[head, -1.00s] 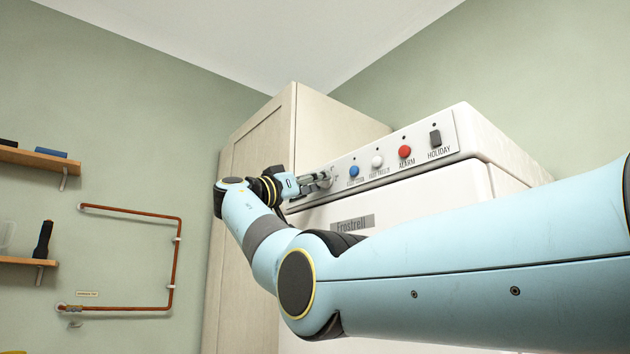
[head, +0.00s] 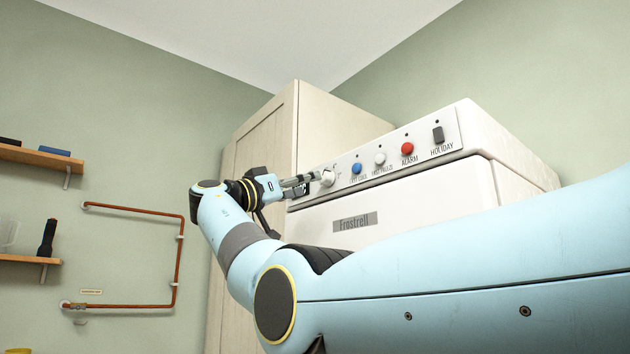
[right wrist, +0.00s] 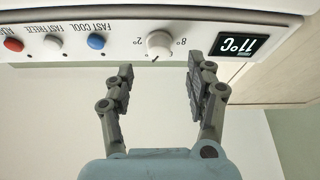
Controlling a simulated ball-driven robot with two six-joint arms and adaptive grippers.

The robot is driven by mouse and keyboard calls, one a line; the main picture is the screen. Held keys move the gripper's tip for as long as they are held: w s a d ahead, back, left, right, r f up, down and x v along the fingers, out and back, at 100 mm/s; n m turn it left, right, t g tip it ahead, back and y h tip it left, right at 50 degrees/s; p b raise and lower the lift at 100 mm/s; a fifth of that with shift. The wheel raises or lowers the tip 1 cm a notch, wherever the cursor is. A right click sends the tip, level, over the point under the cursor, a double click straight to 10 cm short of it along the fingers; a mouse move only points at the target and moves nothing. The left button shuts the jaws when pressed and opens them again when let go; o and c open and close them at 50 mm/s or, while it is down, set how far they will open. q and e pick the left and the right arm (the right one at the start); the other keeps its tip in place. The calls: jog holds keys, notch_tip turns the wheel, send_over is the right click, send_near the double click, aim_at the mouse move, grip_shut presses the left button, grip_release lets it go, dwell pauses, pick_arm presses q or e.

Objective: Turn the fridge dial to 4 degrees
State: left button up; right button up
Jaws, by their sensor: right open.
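The fridge dial is a white round knob (head: 328,177) at the left end of the fridge's control panel. In the right wrist view, which is upside down, the dial (right wrist: 159,44) has 2° and 8° marks on either side and a small dark mark on its rim. My right gripper (head: 302,184) is just left of the dial in the head view. In the right wrist view its fingers (right wrist: 159,80) are spread and empty, short of the dial, which shows between them. My left gripper is out of view.
A blue button (head: 357,168), white button (head: 380,159), red button (head: 407,148) and dark holiday switch (head: 438,134) line the panel. A tall pale cabinet (head: 262,135) stands beside the fridge. Copper pipe (head: 180,250) and shelves are on the left wall.

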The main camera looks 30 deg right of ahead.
jog(key=v, duration=0.7)
jog(key=shift+f, duration=0.1)
